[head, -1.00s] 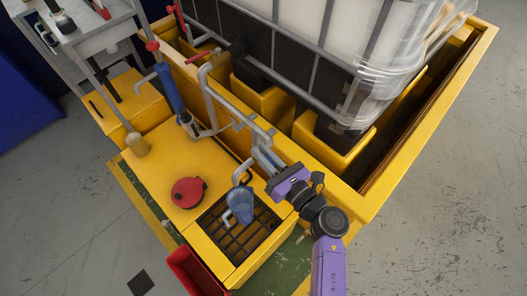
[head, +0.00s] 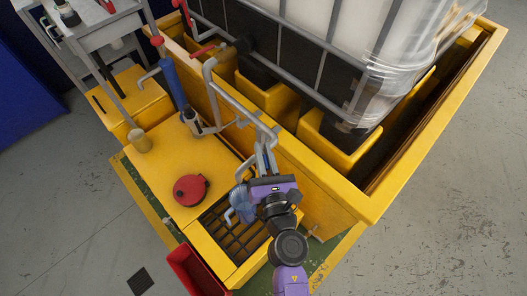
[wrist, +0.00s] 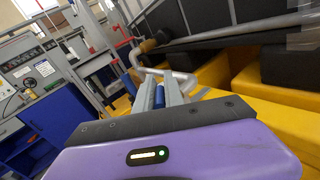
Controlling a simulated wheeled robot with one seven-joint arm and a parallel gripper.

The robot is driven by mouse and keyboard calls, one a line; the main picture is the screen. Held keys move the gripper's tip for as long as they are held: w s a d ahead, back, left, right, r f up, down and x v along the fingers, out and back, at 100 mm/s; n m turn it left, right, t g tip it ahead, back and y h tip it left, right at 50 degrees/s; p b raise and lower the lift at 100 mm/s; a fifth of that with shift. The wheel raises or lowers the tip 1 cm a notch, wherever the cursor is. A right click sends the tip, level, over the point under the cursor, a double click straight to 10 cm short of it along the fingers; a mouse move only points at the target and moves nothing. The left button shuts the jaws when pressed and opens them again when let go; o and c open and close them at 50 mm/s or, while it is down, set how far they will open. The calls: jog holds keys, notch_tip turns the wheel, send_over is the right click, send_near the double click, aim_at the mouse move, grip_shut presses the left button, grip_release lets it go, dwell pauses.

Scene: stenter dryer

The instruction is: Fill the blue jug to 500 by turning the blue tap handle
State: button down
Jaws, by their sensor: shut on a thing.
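The blue jug (head: 238,212) stands on the dark grating below the grey tap spout (head: 240,172). My gripper's purple body partly hides the jug in the head view, and its fill level cannot be read. My gripper (head: 263,146) is at the grey pipe above and right of the jug. In the wrist view its fingers (wrist: 159,92) are shut on the blue tap handle (wrist: 159,97), of which only a small blue part shows between them. Whether water is running cannot be made out.
A red round lidded thing (head: 190,190) lies on the yellow deck left of the grating (head: 236,240). A red bin (head: 190,268) hangs at the front. A blue cylinder (head: 172,82) stands by the pipes. The caged white tank (head: 340,40) blocks the back.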

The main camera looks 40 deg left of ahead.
jog(key=c, duration=1.4)
grip_release()
jog(key=shift+c, duration=0.2)
jog(key=v, duration=0.7)
jog(key=shift+s+d, duration=0.25)
jog(key=shift+s, duration=0.05)
